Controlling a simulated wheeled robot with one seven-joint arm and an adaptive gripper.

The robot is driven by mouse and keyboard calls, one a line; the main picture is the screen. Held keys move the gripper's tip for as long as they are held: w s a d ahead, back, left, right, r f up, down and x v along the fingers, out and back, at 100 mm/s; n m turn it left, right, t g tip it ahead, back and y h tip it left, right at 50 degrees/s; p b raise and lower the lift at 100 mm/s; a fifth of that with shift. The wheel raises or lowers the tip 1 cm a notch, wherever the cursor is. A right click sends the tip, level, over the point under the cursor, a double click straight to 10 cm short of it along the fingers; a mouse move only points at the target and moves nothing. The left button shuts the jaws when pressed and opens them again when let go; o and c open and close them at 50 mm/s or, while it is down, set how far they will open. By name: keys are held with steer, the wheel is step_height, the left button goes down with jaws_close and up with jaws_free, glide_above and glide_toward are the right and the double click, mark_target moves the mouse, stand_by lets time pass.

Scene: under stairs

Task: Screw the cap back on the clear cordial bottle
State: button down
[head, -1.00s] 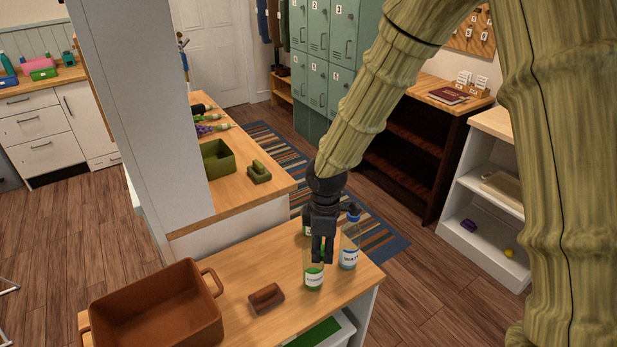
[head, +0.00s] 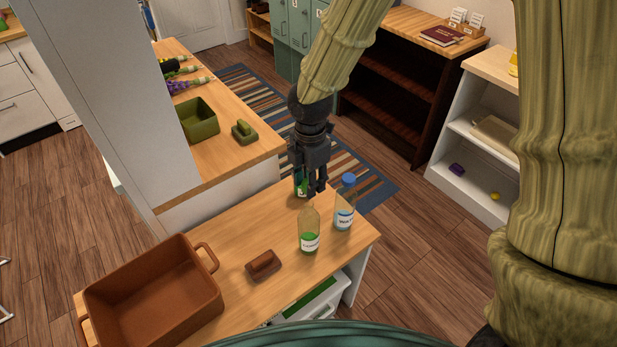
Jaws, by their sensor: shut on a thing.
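The clear cordial bottle (head: 309,238) stands upright on the near wooden table. It has green liquid low inside, a white label and no cap visible on its neck. My gripper (head: 312,188) is above the table's back edge, behind the bottle and apart from it. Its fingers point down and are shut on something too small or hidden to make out. I see no loose cap on the table. A green item with a pale patch (head: 301,184), perhaps another bottle, is partly hidden by the gripper; I cannot tell whether they touch.
A clear bottle with a blue cap (head: 345,205) stands right of the cordial bottle. A brown block with a handle (head: 263,265) and a large brown bin (head: 150,290) are to the left. The tabletop (head: 240,240) between bin and bottles is mostly clear.

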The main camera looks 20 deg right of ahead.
mark_target(309, 203)
step_height(309, 203, down, 3)
steer(key=shift+f+b, duration=0.15)
steer(key=shift+b, duration=1.1)
steer(key=shift+f, duration=0.7)
steer(key=shift+a+f, duration=0.1)
steer(key=shift+f, duration=0.05)
steer(key=shift+p, duration=0.4)
steer(key=shift+f+b, duration=0.5)
steer(key=shift+f, duration=0.6)
